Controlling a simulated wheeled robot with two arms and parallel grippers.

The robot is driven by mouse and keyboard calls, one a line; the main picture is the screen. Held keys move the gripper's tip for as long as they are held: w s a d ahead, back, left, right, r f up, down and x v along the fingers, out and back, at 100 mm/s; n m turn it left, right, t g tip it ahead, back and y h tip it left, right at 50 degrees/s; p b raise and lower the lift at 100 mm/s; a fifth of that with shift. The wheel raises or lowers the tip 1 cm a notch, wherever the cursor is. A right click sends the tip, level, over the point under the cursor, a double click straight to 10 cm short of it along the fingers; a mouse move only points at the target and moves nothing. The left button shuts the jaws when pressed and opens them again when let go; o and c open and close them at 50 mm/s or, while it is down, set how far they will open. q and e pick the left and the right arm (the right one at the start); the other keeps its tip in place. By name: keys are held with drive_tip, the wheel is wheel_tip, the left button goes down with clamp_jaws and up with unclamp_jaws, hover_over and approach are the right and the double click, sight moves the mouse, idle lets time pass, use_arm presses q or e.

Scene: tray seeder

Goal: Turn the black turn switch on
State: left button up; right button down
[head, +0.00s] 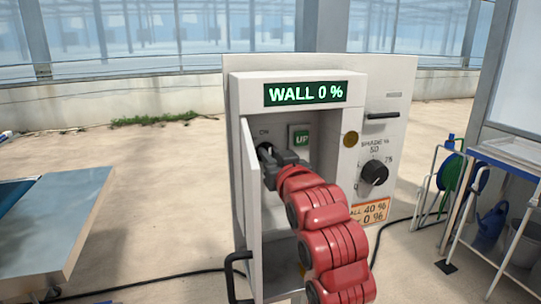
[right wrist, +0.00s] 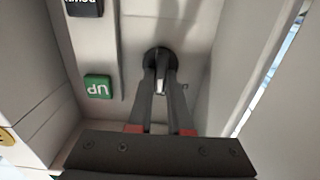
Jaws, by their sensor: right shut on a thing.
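The black turn switch (right wrist: 158,54) is on the back wall inside the open control box. It has a round black base and a narrow grip with a pale mark. My right gripper (right wrist: 160,90) reaches into the box, with one finger on each side of the grip, shut on it. In the head view my right gripper (head: 268,158) covers most of the switch (head: 263,149), beside a partly hidden label. My red right arm comes up from below. My left gripper is not in view.
The box door (head: 248,210) stands open at the left, close to my gripper. A green UP button (head: 301,138) is right of the switch; the wrist view also shows it (right wrist: 98,87). A black shade dial (head: 374,172) is on the outer panel. The display (head: 306,93) reads WALL 0 %.

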drive_tip(key=shift+f, duration=0.1)
drive_tip(key=c, duration=0.8)
unclamp_jaws()
drive_tip(key=shift+c, duration=0.2)
drive_tip(key=shift+s, duration=0.1)
drive_tip(key=b+v, duration=0.1)
drive_tip(key=v, duration=0.6)
drive_tip(key=shift+b, duration=0.3)
drive_tip(key=shift+s, duration=0.1)
